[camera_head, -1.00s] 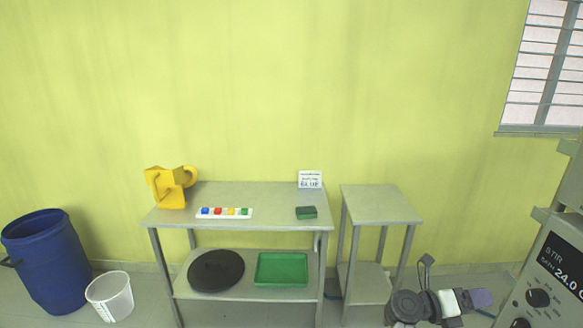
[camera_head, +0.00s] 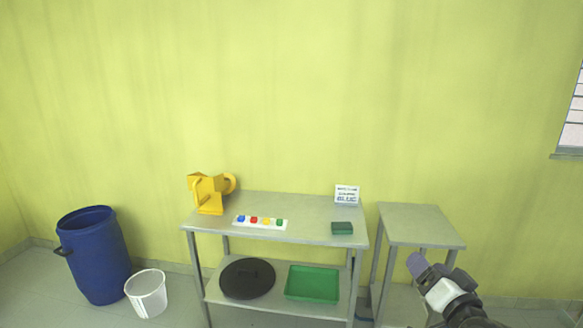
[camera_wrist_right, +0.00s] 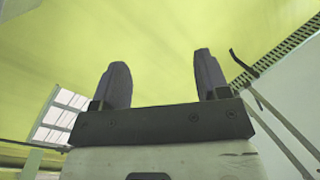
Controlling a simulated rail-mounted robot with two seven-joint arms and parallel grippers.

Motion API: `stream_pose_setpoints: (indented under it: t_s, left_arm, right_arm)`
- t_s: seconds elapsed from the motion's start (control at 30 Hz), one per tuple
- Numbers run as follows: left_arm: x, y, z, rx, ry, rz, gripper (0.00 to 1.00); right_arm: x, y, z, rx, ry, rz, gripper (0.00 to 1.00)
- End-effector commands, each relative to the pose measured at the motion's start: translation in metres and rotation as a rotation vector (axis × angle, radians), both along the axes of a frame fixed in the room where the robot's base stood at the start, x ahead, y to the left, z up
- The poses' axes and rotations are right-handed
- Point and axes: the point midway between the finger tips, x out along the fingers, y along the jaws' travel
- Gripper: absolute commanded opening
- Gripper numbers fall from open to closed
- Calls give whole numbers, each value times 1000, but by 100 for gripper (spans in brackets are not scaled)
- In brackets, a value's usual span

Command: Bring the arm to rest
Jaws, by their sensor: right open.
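My right gripper (camera_head: 416,264) shows at the lower right of the head view, in front of the small side table (camera_head: 420,226). In the right wrist view its two dark fingers (camera_wrist_right: 162,84) stand wide apart with nothing between them, only the yellow-green wall behind. The gripper is open and empty. My left gripper is in neither view.
A grey two-level table (camera_head: 308,209) holds a yellow jug-like object (camera_head: 208,193), a white strip of coloured blocks (camera_head: 260,223), a green sponge (camera_head: 342,228) and a sign (camera_head: 347,194). A black disc (camera_head: 247,278) and green tray (camera_head: 312,283) lie below. A blue barrel (camera_head: 94,255) and white bucket (camera_head: 147,293) stand left.

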Motion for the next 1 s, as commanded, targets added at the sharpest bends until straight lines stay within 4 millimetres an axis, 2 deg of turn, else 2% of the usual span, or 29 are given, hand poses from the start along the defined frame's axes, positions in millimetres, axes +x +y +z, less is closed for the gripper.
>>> stream_pose_setpoints:
  t_s: [0.1, 0.23, 0.43, 0.7, 0.8, 1.0]
  left_arm:
    - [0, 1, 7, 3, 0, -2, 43]
    - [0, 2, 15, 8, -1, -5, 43]
    - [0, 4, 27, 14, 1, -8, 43]
    - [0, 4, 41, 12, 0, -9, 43]
    - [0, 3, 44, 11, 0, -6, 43]
    - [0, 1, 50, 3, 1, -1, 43]
  right_arm:
    - [-46, 16, -46, -219, 244, 21, 68]
    - [-112, 27, -105, -413, 492, 17, 68]
    - [-196, 44, -167, -588, 647, 38, 68]
    - [-306, 67, -257, -693, 895, 219, 68]
    - [-339, 68, -281, -706, 983, 264, 68]
    - [-398, 64, -312, -711, 1130, 321, 68]
